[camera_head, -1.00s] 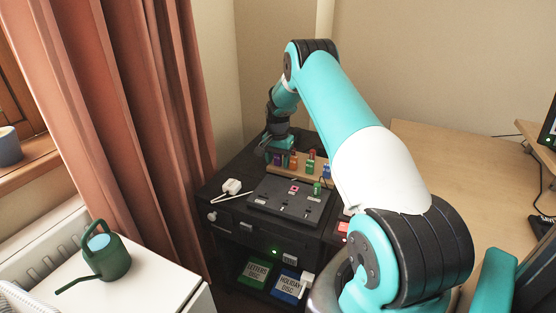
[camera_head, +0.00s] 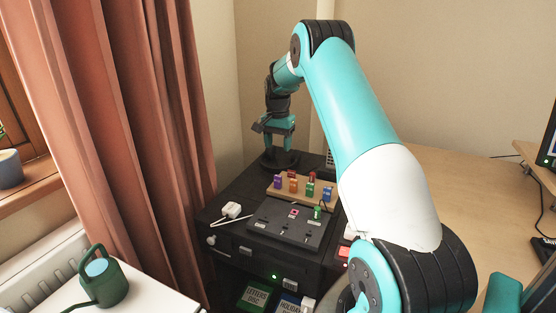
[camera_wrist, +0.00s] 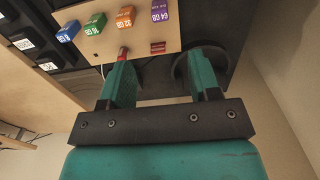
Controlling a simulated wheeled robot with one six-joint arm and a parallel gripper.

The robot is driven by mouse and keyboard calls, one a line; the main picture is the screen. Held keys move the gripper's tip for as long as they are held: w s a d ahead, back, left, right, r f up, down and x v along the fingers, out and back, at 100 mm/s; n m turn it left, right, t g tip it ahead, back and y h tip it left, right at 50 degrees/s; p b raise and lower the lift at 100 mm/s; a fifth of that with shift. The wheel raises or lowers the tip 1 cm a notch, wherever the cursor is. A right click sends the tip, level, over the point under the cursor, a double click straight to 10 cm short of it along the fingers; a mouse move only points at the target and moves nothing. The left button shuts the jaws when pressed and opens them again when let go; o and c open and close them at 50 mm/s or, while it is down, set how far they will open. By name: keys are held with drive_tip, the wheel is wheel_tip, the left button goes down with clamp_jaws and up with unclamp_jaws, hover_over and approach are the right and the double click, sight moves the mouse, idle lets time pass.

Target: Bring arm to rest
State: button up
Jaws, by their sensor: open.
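My gripper (camera_head: 279,142) hangs at the end of my bent arm over the back of the black cabinet, above a dark round base. In the wrist view my gripper (camera_wrist: 162,72) has its two teal fingers apart, with nothing held between them. Ahead of the fingers is a wooden board (camera_wrist: 103,44) with blue, green, orange and purple blocks labelled in GB. A small red piece (camera_wrist: 123,54) shows by the left fingertip; I cannot tell whether they touch. The board also shows in the head view (camera_head: 272,191).
A black panel (camera_head: 270,232) with a green stick near its back edge lies before the board. A white plug (camera_head: 231,210) sits left of it. A green watering can (camera_head: 111,285) stands on the white surface. Curtains (camera_head: 120,130) hang left; the wooden desk (camera_head: 470,190) is right.

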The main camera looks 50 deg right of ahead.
drive_tip(key=s+a+r+n+p, duration=0.25)
drive_tip(key=a+r, duration=0.35)
drive_tip(key=a, duration=0.3)
drive_tip(key=s+a+r+n+t+y+p, duration=0.15)
drive_tip(key=a+r+n, duration=0.35)
drive_tip(key=a, duration=0.5)
drive_tip(key=s+a+r+n+g+p, duration=0.1)
drive_tip(key=s+a+r+n+p, duration=0.15)
drive_tip(key=a+r, duration=0.55)
drive_tip(key=s+a+r+n+y+p, duration=0.1)
drive_tip(key=s+a+r+n+p, duration=0.1)
drive_tip(key=s+a+n, duration=0.3)
drive_tip(key=s+a+r+n+y+p, duration=0.1)
drive_tip(key=s+a+n, duration=0.5)
drive_tip(key=s+a, duration=0.6)
drive_tip(key=s+r+p, duration=0.1)
drive_tip(key=s, duration=0.7)
drive_tip(key=shift+s+a+y+p, duration=0.15)
drive_tip(key=shift+a+y+p, duration=0.15)
drive_tip(key=shift+a+y, duration=0.1)
drive_tip(key=shift+r, duration=0.1)
